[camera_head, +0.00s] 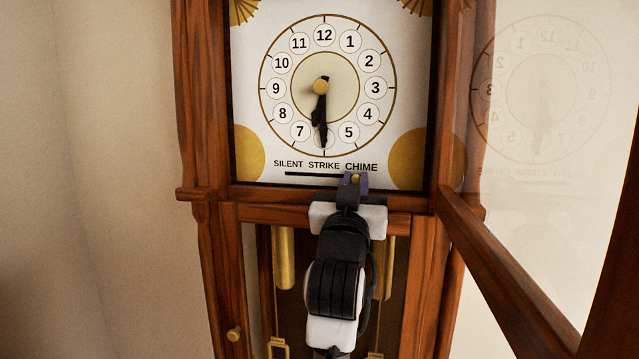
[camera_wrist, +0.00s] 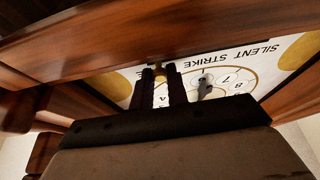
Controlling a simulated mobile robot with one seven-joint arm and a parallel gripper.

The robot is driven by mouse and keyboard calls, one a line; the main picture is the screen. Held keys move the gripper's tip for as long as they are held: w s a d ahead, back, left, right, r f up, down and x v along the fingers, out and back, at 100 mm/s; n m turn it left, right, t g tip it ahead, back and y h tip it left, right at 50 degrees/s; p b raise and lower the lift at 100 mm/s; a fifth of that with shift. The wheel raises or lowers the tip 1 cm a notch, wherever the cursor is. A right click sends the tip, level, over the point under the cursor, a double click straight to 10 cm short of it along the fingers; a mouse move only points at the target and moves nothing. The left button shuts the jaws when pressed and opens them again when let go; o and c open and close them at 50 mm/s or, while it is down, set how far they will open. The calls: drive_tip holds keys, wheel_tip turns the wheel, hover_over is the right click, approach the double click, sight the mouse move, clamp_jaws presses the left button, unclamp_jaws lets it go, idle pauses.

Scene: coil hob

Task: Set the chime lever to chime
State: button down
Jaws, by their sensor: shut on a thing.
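The chime lever's small brass knob (camera_head: 355,179) is at the right end of the dark slot (camera_head: 315,174), under the word CHIME on the white clock dial (camera_head: 250,100). The labels SILENT and STRIKE lie to its left. My gripper (camera_head: 356,181) reaches up from below, with its fingers shut on the knob. In the wrist view, the knob (camera_wrist: 158,67) shows between the tips of my gripper (camera_wrist: 160,73). The fingers hide part of the lever and the CHIME label there.
The wooden case frame (camera_head: 330,198) runs just below the dial, close under my gripper. A glazed door (camera_head: 540,100) stands open on the right, its wooden rail (camera_head: 510,270) beside my arm. Brass weights (camera_head: 284,258) hang below. The clock hands (camera_head: 320,110) are above the slot.

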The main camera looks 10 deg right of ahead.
drive_tip(key=shift+s+d, duration=0.2)
drive_tip(key=shift+d, duration=0.35)
drive_tip(key=c, duration=1.4)
unclamp_jaws()
drive_tip(key=shift+d, duration=0.15)
drive_tip(key=shift+s+f, duration=0.1)
drive_tip(key=shift+s, duration=0.05)
drive_tip(key=shift+b+v, duration=3.2)
drive_tip(key=shift+v, duration=3.6)
